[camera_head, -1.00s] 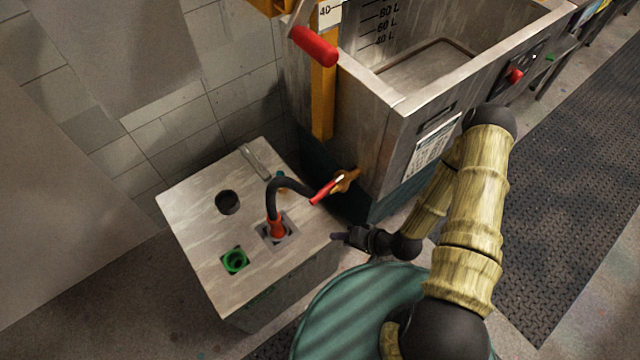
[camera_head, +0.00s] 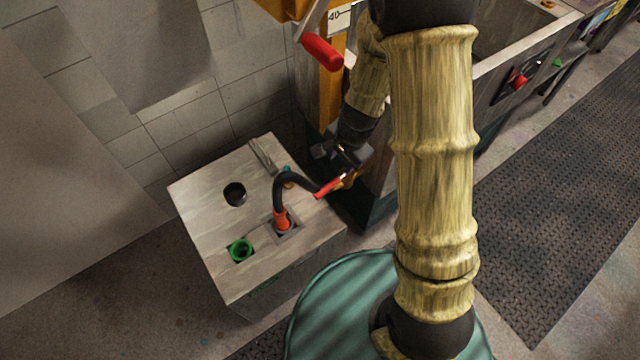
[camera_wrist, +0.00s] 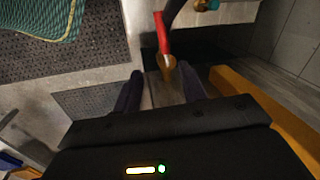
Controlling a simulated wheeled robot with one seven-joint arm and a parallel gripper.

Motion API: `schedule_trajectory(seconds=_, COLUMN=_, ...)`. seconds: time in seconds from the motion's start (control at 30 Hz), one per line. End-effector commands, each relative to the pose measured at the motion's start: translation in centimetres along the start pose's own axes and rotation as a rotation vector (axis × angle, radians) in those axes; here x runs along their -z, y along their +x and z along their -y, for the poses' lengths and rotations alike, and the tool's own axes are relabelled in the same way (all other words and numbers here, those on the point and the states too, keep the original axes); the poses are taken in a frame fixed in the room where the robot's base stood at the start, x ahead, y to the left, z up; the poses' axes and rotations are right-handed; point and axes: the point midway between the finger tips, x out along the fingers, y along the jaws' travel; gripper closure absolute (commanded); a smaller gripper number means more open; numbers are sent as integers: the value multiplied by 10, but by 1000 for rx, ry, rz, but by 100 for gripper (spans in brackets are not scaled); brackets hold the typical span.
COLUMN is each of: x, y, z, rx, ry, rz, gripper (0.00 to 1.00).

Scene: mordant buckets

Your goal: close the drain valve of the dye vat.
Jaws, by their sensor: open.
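The dye vat (camera_head: 492,112) is a grey metal tank, largely hidden behind my arm in the head view. Its drain valve (camera_head: 347,181) is a small brass fitting low at the near corner, with a red lever (camera_head: 328,187) pointing out over the metal box. In the wrist view the brass valve (camera_wrist: 168,66) lies just beyond and between my fingertips, and the red lever (camera_wrist: 162,32) runs away from it toward the top. My gripper (camera_wrist: 160,86) is open and empty. In the head view my gripper (camera_head: 341,157) is just above and behind the valve, partly overlapping it.
A metal box (camera_head: 205,215) stands beside the vat. A black hose (camera_head: 280,185) arches from its orange socket (camera_head: 282,219), ending near the lever. A green socket (camera_head: 240,250) and a round hole are on top. A red-handled lever (camera_head: 322,52) hangs above. A yellow post is close by.

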Motion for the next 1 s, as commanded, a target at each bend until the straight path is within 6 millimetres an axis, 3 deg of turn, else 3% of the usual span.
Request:
schedule_trajectory(seconds=0.47, x=-2, y=1, z=3, rx=8, ry=18, rz=9, gripper=59)
schedule_trajectory(seconds=0.67, x=-3, y=27, z=3, rx=7, ry=16, rz=10, gripper=59)
schedule_trajectory(seconds=1.0, x=-4, y=87, z=3, rx=7, ry=16, rz=11, gripper=59)
